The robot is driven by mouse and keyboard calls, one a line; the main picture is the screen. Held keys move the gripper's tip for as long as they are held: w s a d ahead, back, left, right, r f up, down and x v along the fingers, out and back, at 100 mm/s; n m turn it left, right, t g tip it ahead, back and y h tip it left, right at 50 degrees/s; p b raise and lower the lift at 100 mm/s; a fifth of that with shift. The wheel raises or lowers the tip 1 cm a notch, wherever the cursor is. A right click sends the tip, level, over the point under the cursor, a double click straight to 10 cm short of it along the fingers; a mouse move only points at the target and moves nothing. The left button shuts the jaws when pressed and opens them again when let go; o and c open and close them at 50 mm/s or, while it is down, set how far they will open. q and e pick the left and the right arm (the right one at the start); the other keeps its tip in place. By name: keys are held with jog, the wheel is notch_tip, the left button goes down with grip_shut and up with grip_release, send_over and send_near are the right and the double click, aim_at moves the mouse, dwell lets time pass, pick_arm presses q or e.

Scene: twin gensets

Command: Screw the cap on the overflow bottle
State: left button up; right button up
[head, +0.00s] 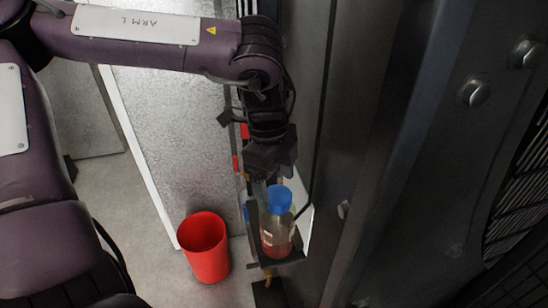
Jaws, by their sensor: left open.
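The overflow bottle (276,229) is clear with reddish liquid low inside and stands upright in a dark bracket (288,261) beside the metal frame. A blue cap (279,199) sits at the top of the bottle; I cannot tell whether it is threaded tight. My left gripper (265,183) points down from above, at the back left of the cap. It is open, and its fingertips are dark and partly hidden around the cap. I cannot tell whether they touch it. My right gripper is not in view.
A red bin (204,247) stands on the floor left of the bottle. A dark metal frame with large bolts (474,93) rises close on the right. A grey panel (170,130) stands behind the bin. Open floor shows at the lower left.

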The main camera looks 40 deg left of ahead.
pick_arm(q)
jog(key=shift+d+f, duration=0.1)
jog(key=shift+f, duration=0.9)
jog(key=c, duration=1)
jog(key=shift+w+m, duration=0.1)
jog(key=shift+m, duration=0.5)
jog(key=shift+c, duration=0.2)
jog(key=m, duration=0.2)
jog(key=shift+m, duration=0.8)
